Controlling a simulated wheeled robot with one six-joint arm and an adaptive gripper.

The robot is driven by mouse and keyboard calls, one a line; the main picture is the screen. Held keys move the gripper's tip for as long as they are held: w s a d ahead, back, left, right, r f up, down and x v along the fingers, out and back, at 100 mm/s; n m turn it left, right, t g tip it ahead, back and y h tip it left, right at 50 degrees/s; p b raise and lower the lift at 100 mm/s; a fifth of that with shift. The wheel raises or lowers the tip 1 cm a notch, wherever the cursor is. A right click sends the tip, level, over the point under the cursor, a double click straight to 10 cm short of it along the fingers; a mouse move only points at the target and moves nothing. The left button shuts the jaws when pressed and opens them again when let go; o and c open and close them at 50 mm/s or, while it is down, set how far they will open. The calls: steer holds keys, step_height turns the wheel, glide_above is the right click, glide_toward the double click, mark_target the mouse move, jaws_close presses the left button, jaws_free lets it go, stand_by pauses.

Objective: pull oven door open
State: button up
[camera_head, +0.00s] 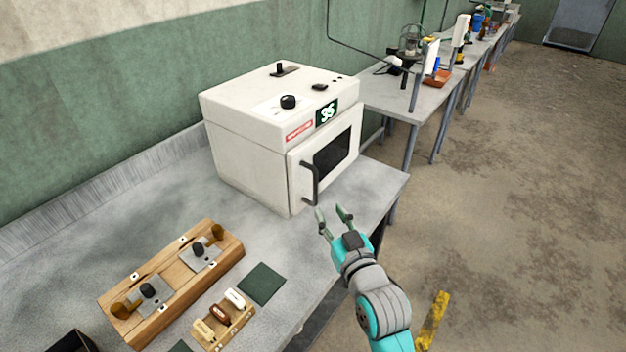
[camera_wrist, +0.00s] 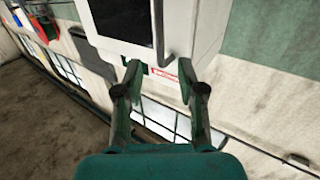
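The white oven (camera_head: 262,135) stands on the grey bench, with its door (camera_head: 328,160) shut. The door has a dark window and a dark vertical handle (camera_head: 310,184) at its left edge. In the wrist view the door's window (camera_wrist: 125,20) and the handle (camera_wrist: 166,35) show at the top, ahead of the fingers. My gripper (camera_head: 334,213) is open and empty, in front of the door and apart from the handle, near the bench's front edge. It also shows in the wrist view (camera_wrist: 158,80), fingers spread.
A wooden fixture (camera_head: 170,280) with black knobs, a small rack (camera_head: 224,318) of wooden-handled pieces and a dark green pad (camera_head: 261,284) lie on the bench (camera_head: 110,225) at the front left. A second bench (camera_head: 400,100) with tools stands behind the oven. The floor at right is mostly clear.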

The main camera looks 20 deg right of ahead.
mark_target(316, 188)
steer(key=w, duration=1)
steer(key=shift+w+a, duration=0.2)
steer(key=shift+w, duration=0.1)
jaws_close()
